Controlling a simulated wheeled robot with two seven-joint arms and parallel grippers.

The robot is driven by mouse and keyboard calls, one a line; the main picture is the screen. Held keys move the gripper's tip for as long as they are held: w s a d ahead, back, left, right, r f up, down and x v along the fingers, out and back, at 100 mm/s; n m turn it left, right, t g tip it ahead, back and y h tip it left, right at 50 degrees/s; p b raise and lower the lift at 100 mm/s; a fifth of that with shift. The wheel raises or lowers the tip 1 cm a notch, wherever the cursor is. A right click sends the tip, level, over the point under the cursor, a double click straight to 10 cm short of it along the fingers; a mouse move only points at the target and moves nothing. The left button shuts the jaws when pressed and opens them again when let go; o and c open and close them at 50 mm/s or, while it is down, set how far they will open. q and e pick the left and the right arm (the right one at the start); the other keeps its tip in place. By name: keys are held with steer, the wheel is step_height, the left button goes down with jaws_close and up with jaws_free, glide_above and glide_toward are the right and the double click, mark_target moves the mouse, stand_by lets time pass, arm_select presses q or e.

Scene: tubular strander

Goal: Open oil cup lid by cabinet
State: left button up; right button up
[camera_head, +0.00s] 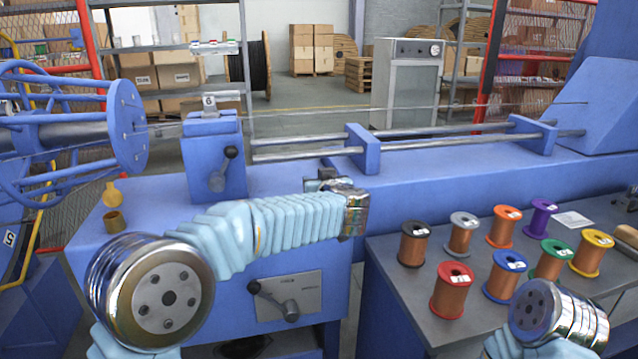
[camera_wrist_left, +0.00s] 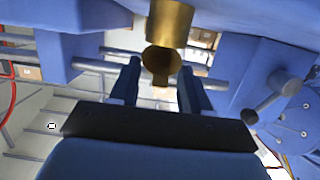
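A brass oil cup (camera_wrist_left: 170,22) shows at the top middle of the left wrist view. A darker round brass piece with a small tab, perhaps its lid (camera_wrist_left: 161,62), is at its lower end; I cannot tell whether it is open. My left gripper (camera_wrist_left: 160,84) is open, its two blue fingers on either side of the round piece with gaps visible. In the head view my left gripper (camera_head: 328,181) is at the machine's front edge, and this cup cannot be made out there. My right arm shows at the lower right, but its gripper is out of view.
Several wire spools (camera_head: 452,289) stand on the grey table (camera_head: 392,290) at right. Rods (camera_head: 310,153) run behind my left gripper. A lever (camera_head: 275,300) is below my left arm.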

arm_select(q)
steer(key=o, duration=0.5)
steer(key=shift+c, duration=0.2)
steer(key=v, duration=1.4)
steer(key=shift+b, duration=0.4)
steer(key=shift+f, duration=0.1)
